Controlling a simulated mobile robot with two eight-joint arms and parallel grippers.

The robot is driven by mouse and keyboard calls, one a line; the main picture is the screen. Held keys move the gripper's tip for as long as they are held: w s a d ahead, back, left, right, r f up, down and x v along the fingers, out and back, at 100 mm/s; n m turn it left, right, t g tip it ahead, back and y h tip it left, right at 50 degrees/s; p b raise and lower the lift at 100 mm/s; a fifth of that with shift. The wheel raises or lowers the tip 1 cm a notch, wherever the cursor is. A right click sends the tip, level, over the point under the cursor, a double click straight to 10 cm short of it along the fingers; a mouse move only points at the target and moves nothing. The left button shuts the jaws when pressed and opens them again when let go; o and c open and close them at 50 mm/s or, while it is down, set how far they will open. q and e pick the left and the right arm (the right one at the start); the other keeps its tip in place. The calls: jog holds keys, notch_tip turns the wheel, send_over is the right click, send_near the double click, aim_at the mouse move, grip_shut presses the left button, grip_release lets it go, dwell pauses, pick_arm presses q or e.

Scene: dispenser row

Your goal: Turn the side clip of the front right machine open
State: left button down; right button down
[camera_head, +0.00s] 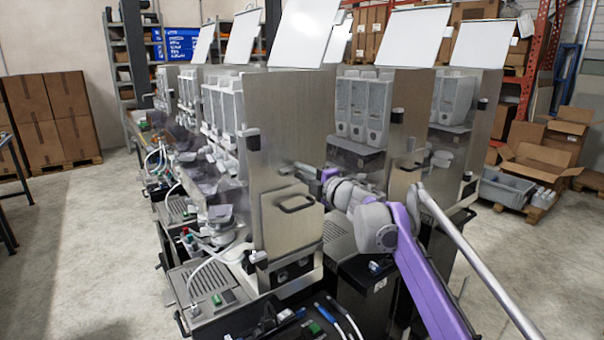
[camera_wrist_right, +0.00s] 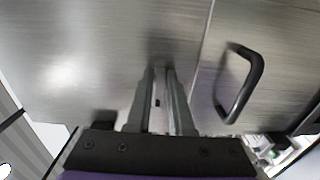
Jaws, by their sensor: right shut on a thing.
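The nearest machine has a brushed metal side panel (camera_head: 285,115) with a black handle (camera_head: 297,203) low on it. My right gripper (camera_head: 307,172) is at this panel, just above the handle. In the right wrist view its fingers (camera_wrist_right: 160,72) are close together against the metal, with the black handle (camera_wrist_right: 240,85) to their right. They are shut on a small part, apparently the side clip, which the fingers mostly hide. My left gripper is out of view.
More machines stand behind and to the right (camera_head: 405,110), with raised white lids. A tray with cables and tools (camera_head: 290,325) lies at the front. Cardboard boxes (camera_head: 540,160) and a grey crate (camera_head: 507,188) are at the right.

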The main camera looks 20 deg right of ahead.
dwell(0.3)
jog(key=c, duration=0.8)
grip_release()
jog(key=b+v, duration=0.1)
jog(key=v, duration=1)
jog(key=shift+b, duration=0.35)
jog(key=shift+a, duration=0.1)
